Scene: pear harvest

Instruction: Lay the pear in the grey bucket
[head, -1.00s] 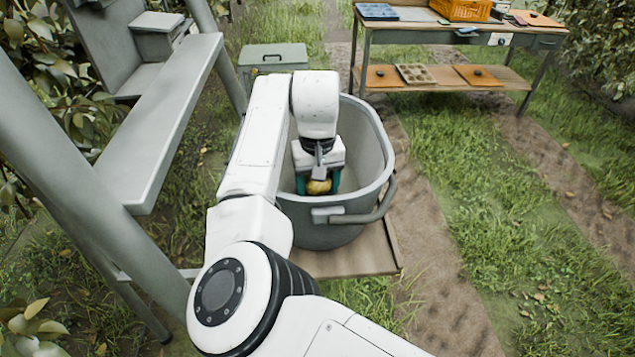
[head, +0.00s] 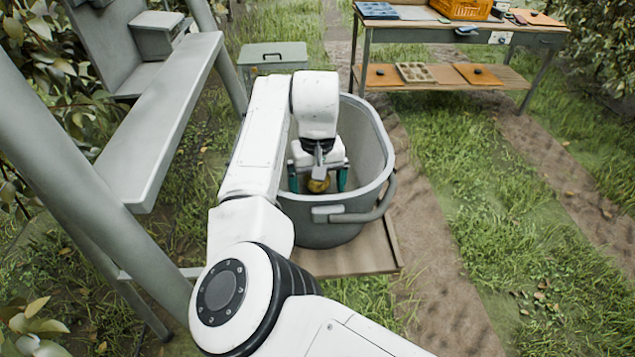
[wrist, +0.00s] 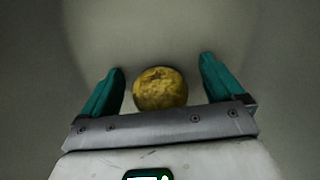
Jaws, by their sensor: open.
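The grey bucket (head: 371,146) stands upright on a wooden board in the head view, its handle hanging at the front right. My gripper (head: 318,183) reaches down inside it. The yellow-brown pear (head: 318,186) is between the teal fingers, low in the bucket. In the wrist view the pear (wrist: 160,89) lies against the pale bucket interior (wrist: 150,30). My gripper (wrist: 161,85) is open there, with a gap on each side of the pear, wider at the right finger. Whether the pear rests on the bucket's floor is hard to tell.
A wooden board (head: 345,262) lies under the bucket. A grey ladder (head: 160,120) stands close on the left. A grey lidded box (head: 273,57) is behind the bucket. A workbench (head: 460,40) with an orange crate (head: 462,9) stands at the back right. Grass and a dirt path lie open on the right.

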